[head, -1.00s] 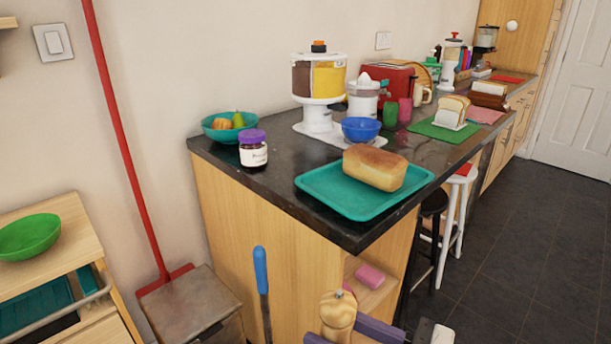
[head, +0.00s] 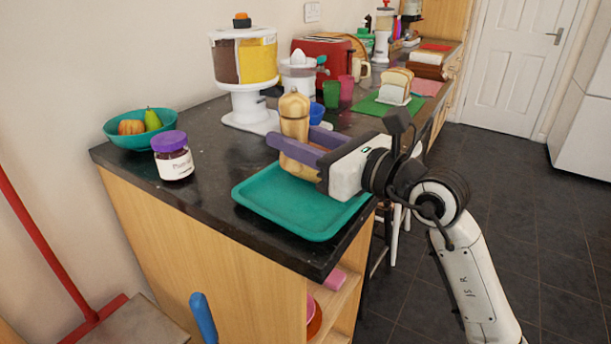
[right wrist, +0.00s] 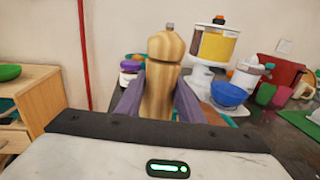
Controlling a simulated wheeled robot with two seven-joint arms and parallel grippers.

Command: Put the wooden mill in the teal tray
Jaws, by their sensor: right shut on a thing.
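The wooden mill (head: 295,113) is light wood with a rounded top and stands upright in my right gripper (head: 293,146). The gripper's purple fingers are shut on the mill's body. The mill is over the far left part of the teal tray (head: 300,212) on the dark counter. I cannot tell whether its base touches the tray. The right wrist view shows the mill (right wrist: 160,85) between the fingers. My left gripper is not in view.
A purple-lidded jar (head: 172,157) and a teal fruit bowl (head: 140,132) stand left of the tray. A white dispenser (head: 245,75) stands behind, with a mostly hidden blue bowl (head: 316,113) near the mill. The tray's near part is bare.

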